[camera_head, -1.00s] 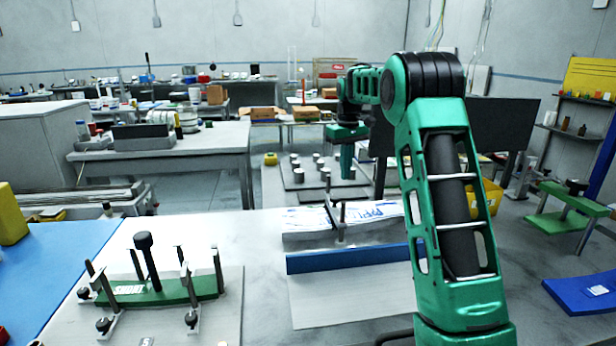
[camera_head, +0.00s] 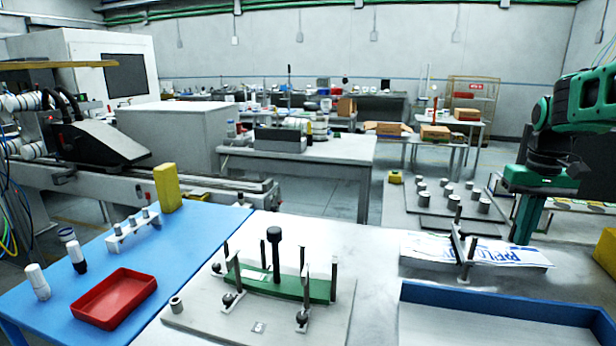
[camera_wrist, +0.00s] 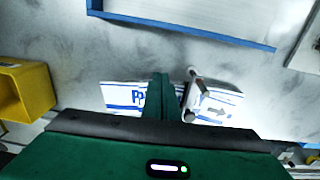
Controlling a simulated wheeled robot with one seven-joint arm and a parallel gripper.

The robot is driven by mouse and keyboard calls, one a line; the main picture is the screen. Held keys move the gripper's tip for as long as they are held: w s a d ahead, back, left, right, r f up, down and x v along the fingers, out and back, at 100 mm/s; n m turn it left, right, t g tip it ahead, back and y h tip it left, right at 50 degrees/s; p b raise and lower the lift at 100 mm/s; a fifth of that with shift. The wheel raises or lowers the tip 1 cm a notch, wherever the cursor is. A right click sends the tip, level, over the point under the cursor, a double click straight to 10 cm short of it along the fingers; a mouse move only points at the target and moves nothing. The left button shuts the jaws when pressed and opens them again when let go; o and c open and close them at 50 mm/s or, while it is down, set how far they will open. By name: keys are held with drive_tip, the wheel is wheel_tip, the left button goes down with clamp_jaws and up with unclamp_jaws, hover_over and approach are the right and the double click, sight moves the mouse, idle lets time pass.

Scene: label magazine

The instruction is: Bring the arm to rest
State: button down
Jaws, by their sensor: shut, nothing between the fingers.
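My gripper (camera_head: 523,238) hangs pointing down at the right of the head view, with its green fingers together and nothing between them. In the wrist view the closed fingers (camera_wrist: 157,82) show over a stack of white labels with blue print (camera_wrist: 122,96). The labels also show in the head view (camera_head: 430,246), lying flat with a metal post-and-bar holder (camera_head: 463,255) across them. The fingertips appear close to the labels; I cannot tell whether they touch. Most of my arm is cut off by the right edge of the head view.
A blue-edged tray (camera_head: 480,301) lies in front of the labels. A green fixture with upright posts (camera_head: 318,290) stands left of it. A red tray (camera_head: 115,298) sits on the blue table top (camera_head: 190,237). A yellow bin (camera_wrist: 27,92) is beside the labels in the wrist view.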

drive_tip(key=s+a+f+m, duration=0.1)
drive_tip(key=s+a+f, duration=0.1)
drive_tip(key=s, duration=0.6)
drive_tip(key=s+a+f+m, duration=0.1)
drive_tip(key=s+f, duration=0.3)
drive_tip(key=s, duration=0.5)
drive_tip(key=s+a+f+m, duration=0.1)
drive_tip(key=s+a+f, duration=0.2)
drive_tip(key=s, duration=0.6)
drive_tip(key=shift+s, duration=0.25)
drive_tip(key=shift+s+a+f+m, duration=0.1)
drive_tip(key=shift+s+f+m, duration=0.2)
drive_tip(key=shift+s, duration=0.1)
